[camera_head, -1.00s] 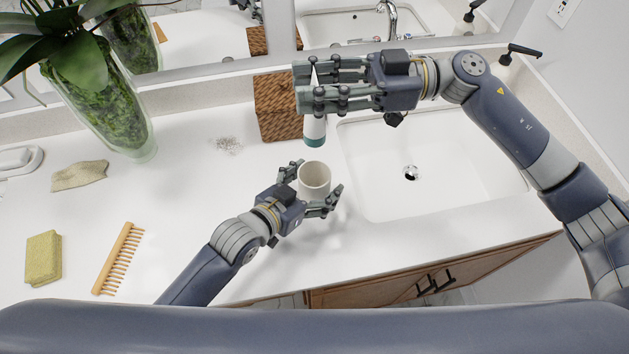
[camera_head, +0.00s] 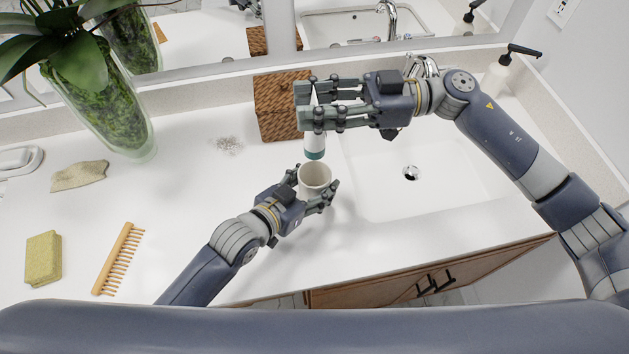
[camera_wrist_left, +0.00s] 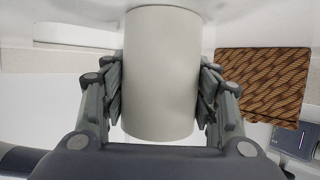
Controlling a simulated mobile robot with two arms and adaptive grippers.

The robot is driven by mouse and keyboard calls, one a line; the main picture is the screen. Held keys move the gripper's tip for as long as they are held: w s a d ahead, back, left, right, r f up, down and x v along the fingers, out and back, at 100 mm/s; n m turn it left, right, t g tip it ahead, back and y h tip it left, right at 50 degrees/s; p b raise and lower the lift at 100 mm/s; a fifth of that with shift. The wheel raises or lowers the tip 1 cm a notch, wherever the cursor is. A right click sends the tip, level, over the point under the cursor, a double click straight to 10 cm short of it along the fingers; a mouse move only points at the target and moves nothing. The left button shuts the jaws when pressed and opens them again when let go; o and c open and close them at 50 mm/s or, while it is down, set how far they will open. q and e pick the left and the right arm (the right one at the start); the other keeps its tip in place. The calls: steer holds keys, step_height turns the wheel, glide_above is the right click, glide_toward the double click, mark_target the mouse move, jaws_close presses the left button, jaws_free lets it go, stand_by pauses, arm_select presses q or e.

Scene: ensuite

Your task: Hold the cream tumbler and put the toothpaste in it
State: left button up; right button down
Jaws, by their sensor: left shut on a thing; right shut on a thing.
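The cream tumbler (camera_head: 314,180) stands upright with its open mouth facing up, near the left edge of the sink. My left gripper (camera_head: 312,190) is shut on it, with a finger on each side; the tumbler (camera_wrist_left: 160,75) fills the middle of the left wrist view between the fingers of my left gripper (camera_wrist_left: 160,100). The toothpaste (camera_head: 315,145) is a white tube with a teal end pointing down. My right gripper (camera_head: 318,107) is shut on its upper part, which the fingers partly hide. The teal end is just above the tumbler's mouth in the head view.
A woven brown box (camera_head: 277,108) stands behind the tumbler, also in the left wrist view. The sink (camera_head: 440,180) with its tap lies to the right. A glass vase with a plant (camera_head: 105,105), a comb (camera_head: 118,258) and a sponge (camera_head: 43,257) are on the left.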

mark_target(314, 143)
arm_select(q)
steer(key=shift+f, duration=0.1)
arm_select(e)
steer(key=shift+f, duration=4.65)
steer(key=c, duration=1)
jaws_free()
steer(key=d, duration=0.4)
steer(key=w+d, duration=0.1)
steer(key=d, duration=0.7)
steer(key=shift+w, duration=0.25)
arm_select(q)
steer(key=o, duration=1.3)
